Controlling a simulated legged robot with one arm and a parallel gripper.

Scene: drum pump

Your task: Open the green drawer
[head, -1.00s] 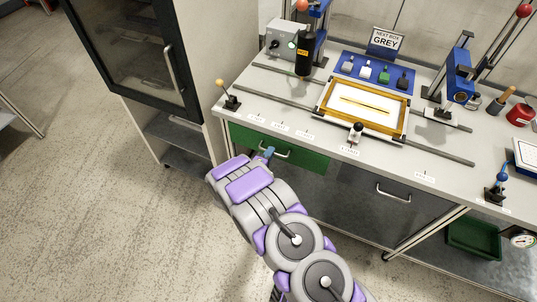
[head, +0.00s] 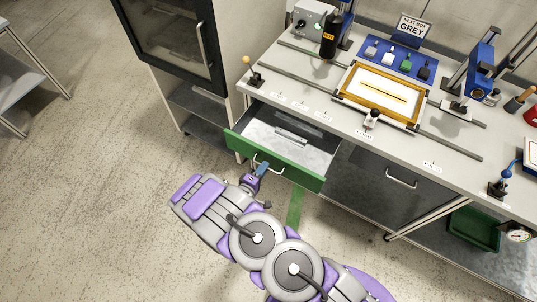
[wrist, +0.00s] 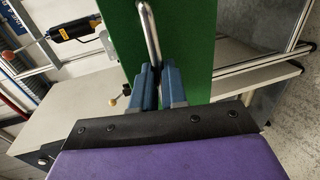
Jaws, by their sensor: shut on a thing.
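The green drawer (head: 290,166) stands pulled out from under the left part of the workbench, and its grey interior shows from above. A flat light-grey item lies inside near the back. The drawer's metal bar handle (head: 268,166) is on its green front; in the wrist view the handle (wrist: 150,32) runs down between the fingers. My gripper (head: 264,168) is at the handle, its blue fingers closed around the bar. In the wrist view my gripper (wrist: 158,75) hides the gripped part of the handle.
The workbench top (head: 300,88) carries a gold-framed screen (head: 381,92), rails and small levers. A grey drawer (head: 385,180) is shut to the right. A dark-framed cabinet (head: 170,40) stands at left.

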